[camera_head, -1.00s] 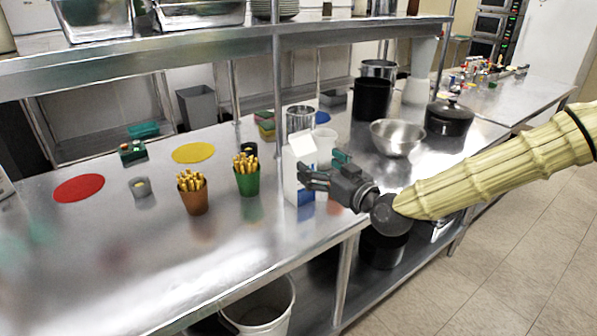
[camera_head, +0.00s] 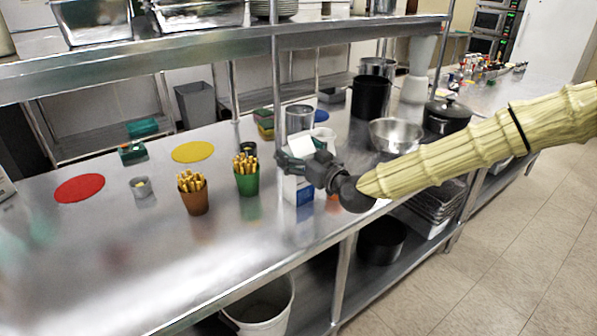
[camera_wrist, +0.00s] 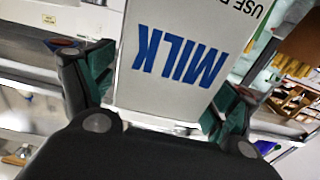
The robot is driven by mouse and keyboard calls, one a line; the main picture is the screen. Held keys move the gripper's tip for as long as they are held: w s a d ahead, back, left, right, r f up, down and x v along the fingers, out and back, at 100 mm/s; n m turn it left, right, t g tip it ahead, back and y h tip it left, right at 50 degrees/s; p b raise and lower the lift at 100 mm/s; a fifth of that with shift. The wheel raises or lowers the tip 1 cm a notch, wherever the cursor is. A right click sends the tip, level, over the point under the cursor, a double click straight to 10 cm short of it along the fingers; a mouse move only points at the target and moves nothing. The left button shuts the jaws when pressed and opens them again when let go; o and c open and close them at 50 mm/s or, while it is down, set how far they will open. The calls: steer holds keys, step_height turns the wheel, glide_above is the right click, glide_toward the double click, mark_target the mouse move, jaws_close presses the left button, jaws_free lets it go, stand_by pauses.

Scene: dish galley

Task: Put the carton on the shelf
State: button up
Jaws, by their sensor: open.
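The carton (camera_head: 291,188) is a white milk carton with a gabled top and a blue patch low on its side. It stands upright on the steel counter. In the wrist view the carton (camera_wrist: 178,55) shows upside-down blue MILK lettering and sits between the two green-padded fingers. My gripper (camera_head: 293,165) is open around the carton's upper part, with a finger on each side; whether the pads touch it I cannot tell. The gripper hides part of the carton in the head view. The raised steel shelf (camera_head: 200,58) runs above the counter.
Two cups of fries, brown (camera_head: 194,198) and green (camera_head: 246,181), stand left of the carton. A metal canister (camera_head: 299,119) stands behind it. A steel bowl (camera_head: 394,137) and black pot (camera_head: 447,118) stand to the right. Metal pans (camera_head: 98,20) and plates occupy parts of the shelf.

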jaws_close()
steer(key=shift+w+r, duration=0.1)
steer(key=shift+r, duration=0.05)
stand_by(0.4)
steer(key=shift+r, duration=0.15)
